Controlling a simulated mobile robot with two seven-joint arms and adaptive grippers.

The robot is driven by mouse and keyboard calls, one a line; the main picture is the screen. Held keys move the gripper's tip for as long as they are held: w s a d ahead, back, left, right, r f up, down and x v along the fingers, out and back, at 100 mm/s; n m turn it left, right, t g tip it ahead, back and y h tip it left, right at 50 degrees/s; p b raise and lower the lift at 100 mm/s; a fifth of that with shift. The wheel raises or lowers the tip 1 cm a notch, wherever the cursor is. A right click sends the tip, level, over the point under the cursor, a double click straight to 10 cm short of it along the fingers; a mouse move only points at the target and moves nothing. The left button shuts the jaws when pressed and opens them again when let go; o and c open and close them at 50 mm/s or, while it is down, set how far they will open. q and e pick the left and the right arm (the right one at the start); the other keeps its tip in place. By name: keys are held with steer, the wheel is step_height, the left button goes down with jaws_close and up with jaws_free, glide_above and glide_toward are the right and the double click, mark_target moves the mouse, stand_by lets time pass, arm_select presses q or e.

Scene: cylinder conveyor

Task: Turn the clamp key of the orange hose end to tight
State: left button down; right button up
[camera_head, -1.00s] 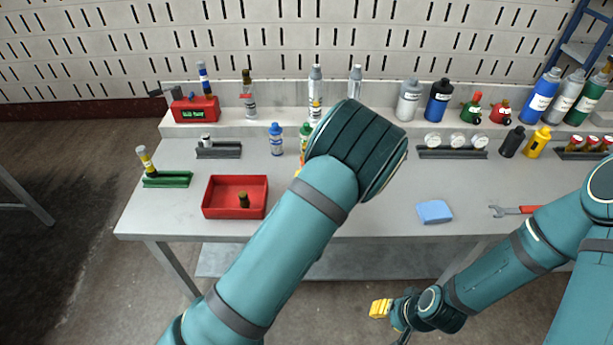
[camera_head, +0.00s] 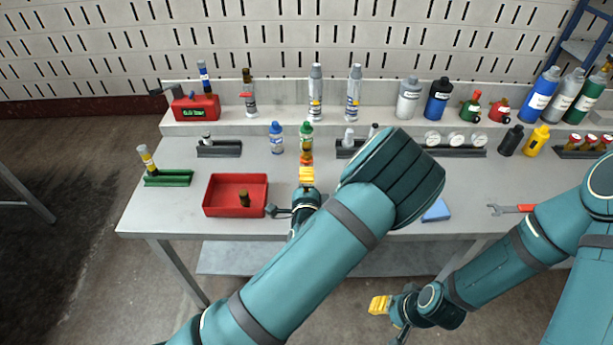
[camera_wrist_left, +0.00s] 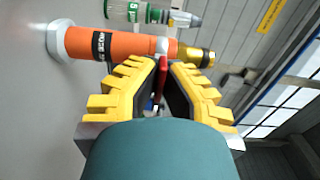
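The orange hose end (camera_wrist_left: 120,46) stands with its base on the bench, shown sideways in the left wrist view, with a dark label, a pale collar and a brass tip (camera_wrist_left: 195,55). In the head view only a small part of it (camera_head: 307,160) shows above my gripper. The red clamp key (camera_wrist_left: 162,75) points from the collar toward my left wrist. My left gripper (camera_wrist_left: 163,64) has its yellow fingers on either side of the key; whether they press on it is unclear. It also shows in the head view (camera_head: 306,177). My right gripper (camera_head: 380,306) hangs low in front of the bench, apparently empty.
A green-capped bottle (camera_head: 306,133) stands just behind the hose end, and a blue-capped bottle (camera_head: 276,139) to its left. A red tray (camera_head: 207,208) lies left of my left gripper. A blue sponge (camera_head: 436,211) and a wrench (camera_head: 510,209) lie to the right.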

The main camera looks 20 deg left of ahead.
arm_select(q)
steer(key=c, duration=1.1)
jaws_free()
steer(key=v, duration=1.2)
